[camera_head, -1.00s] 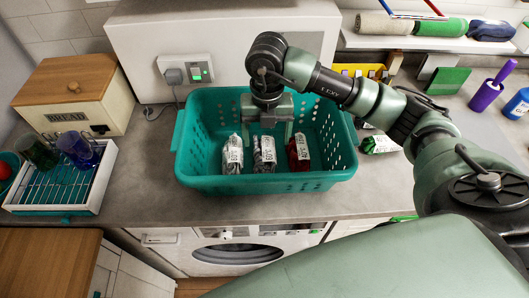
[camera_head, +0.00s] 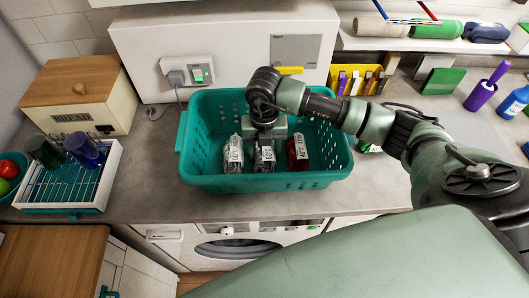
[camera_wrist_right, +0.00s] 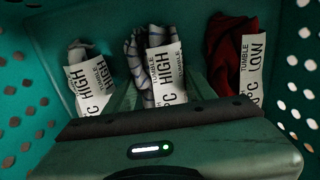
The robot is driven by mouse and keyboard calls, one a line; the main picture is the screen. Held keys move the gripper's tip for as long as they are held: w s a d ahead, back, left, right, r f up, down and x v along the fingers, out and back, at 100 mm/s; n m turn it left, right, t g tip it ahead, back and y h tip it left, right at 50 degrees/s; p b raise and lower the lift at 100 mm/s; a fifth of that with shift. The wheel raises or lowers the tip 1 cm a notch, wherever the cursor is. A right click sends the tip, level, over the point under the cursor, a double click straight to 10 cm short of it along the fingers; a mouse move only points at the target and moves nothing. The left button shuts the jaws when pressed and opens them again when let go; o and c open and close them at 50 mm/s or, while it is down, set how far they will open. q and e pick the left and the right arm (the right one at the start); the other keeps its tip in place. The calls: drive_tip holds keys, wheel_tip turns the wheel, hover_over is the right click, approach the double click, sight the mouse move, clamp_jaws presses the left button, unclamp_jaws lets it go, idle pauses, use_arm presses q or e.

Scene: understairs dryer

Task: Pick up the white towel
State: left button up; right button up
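Three bundled cloths with printed tags lie in a teal basket (camera_head: 205,183) on the counter. The left one (camera_head: 233,153) is pale grey-white, tagged HIGH. The middle one (camera_head: 264,158) is white with dark stripes, also tagged HIGH; it shows in the right wrist view (camera_wrist_right: 139,50). The right one (camera_head: 298,152) is red, tagged LOW. My right gripper (camera_head: 265,142) is down in the basket at the middle cloth. In the right wrist view its fingers (camera_wrist_right: 160,92) press close on both sides of this cloth, and seem shut on it. My left gripper is out of view.
Basket walls surround the right gripper. A bread box (camera_head: 75,95) and a rack with mugs (camera_head: 65,180) stand left. A yellow bin (camera_head: 357,78), a green block (camera_head: 443,80) and a purple brush (camera_head: 486,88) stand right. A dryer (camera_head: 255,243) is below the counter.

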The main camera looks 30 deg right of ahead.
drive_tip(key=shift+c, duration=0.6)
drive_tip(key=shift+r, duration=0.1)
drive_tip(key=shift+w+r, duration=0.1)
drive_tip(key=shift+r, duration=0.15)
wheel_tip(320, 180, up, 10)
drive_tip(key=b, duration=0.2)
drive_tip(key=shift+f+b, duration=0.1)
drive_tip(key=shift+b, duration=0.3)
wheel_tip(320, 180, up, 10)
drive_tip(key=shift+f, duration=0.25)
